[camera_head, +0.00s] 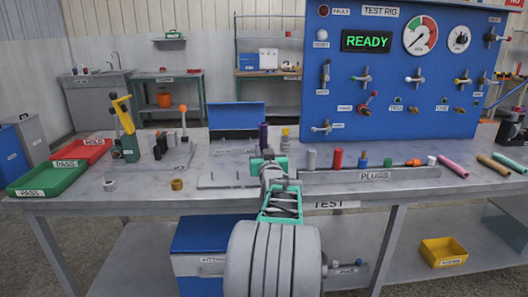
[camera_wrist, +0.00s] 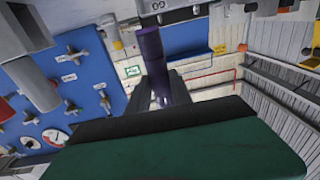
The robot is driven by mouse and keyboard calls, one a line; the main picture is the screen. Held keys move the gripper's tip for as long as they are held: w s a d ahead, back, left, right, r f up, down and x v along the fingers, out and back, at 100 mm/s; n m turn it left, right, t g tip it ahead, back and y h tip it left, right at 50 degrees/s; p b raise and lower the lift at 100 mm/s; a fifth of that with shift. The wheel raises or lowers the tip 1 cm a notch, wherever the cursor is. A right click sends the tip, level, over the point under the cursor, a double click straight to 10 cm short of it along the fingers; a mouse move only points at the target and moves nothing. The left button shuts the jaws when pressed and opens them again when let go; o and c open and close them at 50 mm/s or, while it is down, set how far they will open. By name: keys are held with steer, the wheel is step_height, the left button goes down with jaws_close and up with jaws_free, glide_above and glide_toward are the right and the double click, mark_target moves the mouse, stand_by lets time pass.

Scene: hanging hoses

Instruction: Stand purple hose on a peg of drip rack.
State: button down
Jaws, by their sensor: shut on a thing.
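My gripper (camera_head: 266,153) is shut on the purple hose (camera_head: 263,135), which stands about upright in the jaws above the bench. In the wrist view the purple hose (camera_wrist: 152,55) rises between the two dark fingers (camera_wrist: 160,92). A flat grey board with small upright pegs, which looks like the drip rack (camera_head: 222,178), lies just left of my gripper. My arm and gripper hide its right part. I cannot tell whether the hose's lower end touches anything.
A PLUGS rack (camera_head: 370,178) with several coloured plugs stands right of my gripper. Pink (camera_head: 454,165) and tan (camera_head: 493,165) hoses lie farther right. The blue test rig (camera_head: 395,75) rises behind. Green (camera_head: 45,182) and red (camera_head: 82,151) trays sit at left. The front left bench is mostly clear.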

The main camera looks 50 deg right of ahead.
steer(key=shift+b, duration=0.4)
steer(key=shift+f+b, duration=2.25)
steer(key=c, duration=1.1)
jaws_free()
steer(key=v, duration=0.8)
steer(key=shift+p, duration=0.35)
steer(key=shift+d, duration=0.1)
steer(key=shift+w, duration=0.1)
